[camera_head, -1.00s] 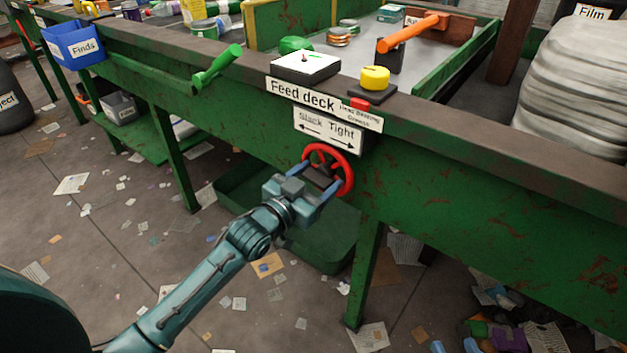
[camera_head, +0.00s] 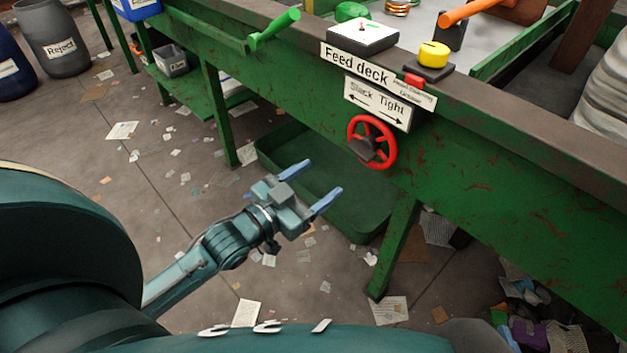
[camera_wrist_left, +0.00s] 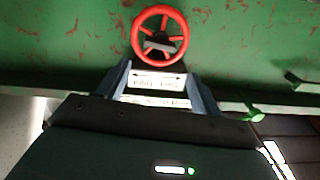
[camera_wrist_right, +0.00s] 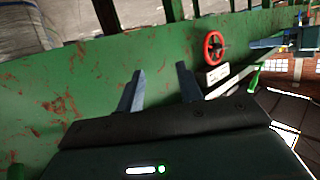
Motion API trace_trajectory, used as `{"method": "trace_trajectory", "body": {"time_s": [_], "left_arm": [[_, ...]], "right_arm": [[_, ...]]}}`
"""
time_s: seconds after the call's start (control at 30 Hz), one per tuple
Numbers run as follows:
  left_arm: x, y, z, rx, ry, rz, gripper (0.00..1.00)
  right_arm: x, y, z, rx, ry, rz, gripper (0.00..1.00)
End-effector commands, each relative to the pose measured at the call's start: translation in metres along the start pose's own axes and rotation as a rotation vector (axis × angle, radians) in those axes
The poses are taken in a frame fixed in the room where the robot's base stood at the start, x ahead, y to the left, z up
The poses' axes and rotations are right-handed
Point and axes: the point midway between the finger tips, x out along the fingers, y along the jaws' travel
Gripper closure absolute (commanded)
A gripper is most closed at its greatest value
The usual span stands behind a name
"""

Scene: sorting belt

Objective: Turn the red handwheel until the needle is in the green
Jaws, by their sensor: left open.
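The red handwheel (camera_head: 372,141) is mounted on the green side panel below the "Slack Tight" sign (camera_head: 378,102). My left gripper (camera_head: 322,177) is open and empty, apart from the wheel, to its lower left in the head view. In the left wrist view the wheel (camera_wrist_left: 160,37) shows just beyond the open fingers. A white gauge box (camera_head: 363,38) stands on the deck edge above the sign; its needle is too small to read, and I cannot tell any green zone. My right gripper (camera_wrist_right: 159,69) is open and empty in the right wrist view, with the wheel (camera_wrist_right: 214,48) farther off.
A yellow button (camera_head: 433,54) and an orange lever (camera_head: 468,12) are on the deck to the right. A green handle (camera_head: 274,27) sticks out left of the gauge. A green tray (camera_head: 330,190) lies below the wheel. Free space lies before the panel.

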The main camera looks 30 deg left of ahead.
Motion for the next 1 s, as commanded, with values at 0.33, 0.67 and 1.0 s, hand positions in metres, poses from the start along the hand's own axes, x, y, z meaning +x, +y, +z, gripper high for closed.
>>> {"method": "trace_trajectory", "body": {"time_s": [0.33, 0.67, 1.0], "left_arm": [[0.0, -0.001, 0.005, -0.001, 0.001, -0.003, 0.35], [0.001, -0.001, -0.001, -0.001, 0.001, -0.001, 0.35], [0.049, -0.001, -0.004, -0.002, 0.001, -0.001, 0.35]], "right_arm": [[0.003, -0.001, 0.014, -0.006, -0.004, -0.001, 0.64], [0.035, -0.014, 0.05, -0.139, -0.007, -0.053, 0.64], [0.037, -0.013, 0.048, -0.155, 0.037, -0.047, 0.64]]}}
